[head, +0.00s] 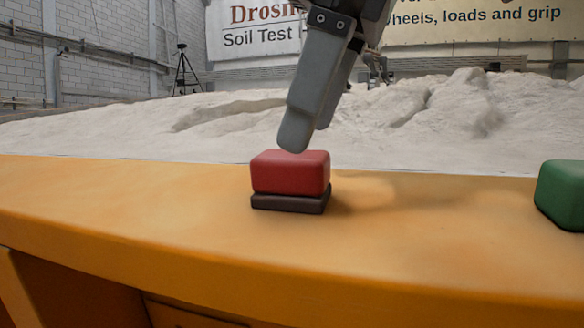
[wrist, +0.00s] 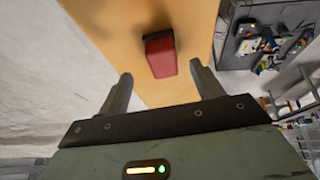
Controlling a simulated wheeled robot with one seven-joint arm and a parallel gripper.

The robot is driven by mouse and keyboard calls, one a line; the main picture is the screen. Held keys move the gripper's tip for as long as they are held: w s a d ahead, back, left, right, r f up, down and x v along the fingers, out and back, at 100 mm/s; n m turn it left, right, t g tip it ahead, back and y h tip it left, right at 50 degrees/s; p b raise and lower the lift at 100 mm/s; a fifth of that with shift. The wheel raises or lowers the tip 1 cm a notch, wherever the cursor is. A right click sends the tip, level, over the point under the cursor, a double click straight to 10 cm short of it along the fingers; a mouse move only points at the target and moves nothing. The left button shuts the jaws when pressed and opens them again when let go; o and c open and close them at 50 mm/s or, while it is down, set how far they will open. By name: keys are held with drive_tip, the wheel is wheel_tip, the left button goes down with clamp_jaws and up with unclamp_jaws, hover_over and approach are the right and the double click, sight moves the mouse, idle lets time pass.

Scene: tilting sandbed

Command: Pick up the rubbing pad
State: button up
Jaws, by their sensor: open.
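The rubbing pad appears to be the red block with a dark brown base (head: 290,174), lying flat on the orange ledge (head: 130,205) in the head view. It also shows in the wrist view (wrist: 161,56), beyond the fingertips and roughly midway between them. My gripper (head: 309,136) is open and empty, pointing down. In the head view its nearer fingertip is just above the pad's top, overlapping it slightly in the picture; I cannot tell the exact gap. Both fingers show apart in the wrist view (wrist: 160,72).
A green block (head: 564,195) sits on the ledge at the right edge of the head view. Pale sand (head: 100,135) lies behind the ledge. A dark board with small items (wrist: 262,42) is at the upper right of the wrist view. The ledge left of the pad is clear.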

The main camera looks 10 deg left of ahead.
sight(291, 165)
drive_tip(key=shift+s+p+x, duration=0.2)
drive_tip(key=shift+p+x, duration=0.75)
drive_tip(key=shift+x, duration=1.8)
drive_tip(key=shift+a, duration=0.15)
drive_tip(key=shift+c, duration=0.3)
drive_tip(key=c, duration=1)
